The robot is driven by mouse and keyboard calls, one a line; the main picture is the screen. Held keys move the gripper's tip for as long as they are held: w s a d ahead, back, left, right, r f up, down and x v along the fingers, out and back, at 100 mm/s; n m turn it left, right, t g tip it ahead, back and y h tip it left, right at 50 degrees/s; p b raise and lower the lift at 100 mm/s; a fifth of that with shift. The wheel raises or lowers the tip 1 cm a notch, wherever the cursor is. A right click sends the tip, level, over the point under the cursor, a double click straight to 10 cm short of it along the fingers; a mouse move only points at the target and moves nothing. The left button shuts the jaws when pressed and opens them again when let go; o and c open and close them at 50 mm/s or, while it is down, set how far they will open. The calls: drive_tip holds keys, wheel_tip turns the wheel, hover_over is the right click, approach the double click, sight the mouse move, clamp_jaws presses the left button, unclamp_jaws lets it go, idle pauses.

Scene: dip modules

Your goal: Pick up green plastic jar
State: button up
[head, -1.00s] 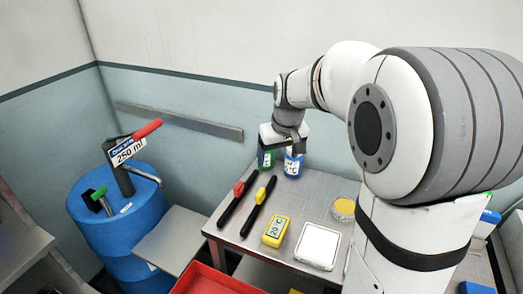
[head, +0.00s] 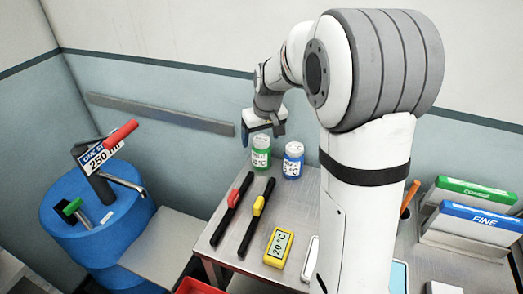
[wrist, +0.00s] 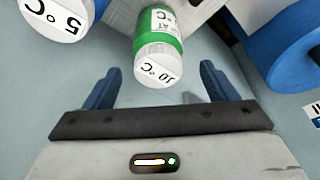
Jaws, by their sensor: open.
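The green plastic jar (head: 261,152) with a white lid and label stands upright at the back of the metal table. In the wrist view the green jar (wrist: 156,45) shows its lid, marked 10 °C, beyond the gap between my fingers. My gripper (head: 262,132) is open and empty, just above and behind the jar in the head view. Its two blue fingers are spread wide in the wrist view, and nothing is between them.
A blue jar (head: 293,162) stands close to the right of the green jar; its lid (wrist: 55,15) is marked 5 °C. Red and yellow black-handled tools (head: 228,210) and a yellow thermometer (head: 278,246) lie in front. A blue drum (head: 97,235) stands left, and the wall is close behind.

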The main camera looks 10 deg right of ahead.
drive_tip(key=shift+x, duration=1.9)
drive_tip(key=shift+s+d, duration=0.1)
drive_tip(key=shift+s, duration=0.1)
drive_tip(key=shift+c, duration=0.5)
drive_tip(key=c, duration=1.1)
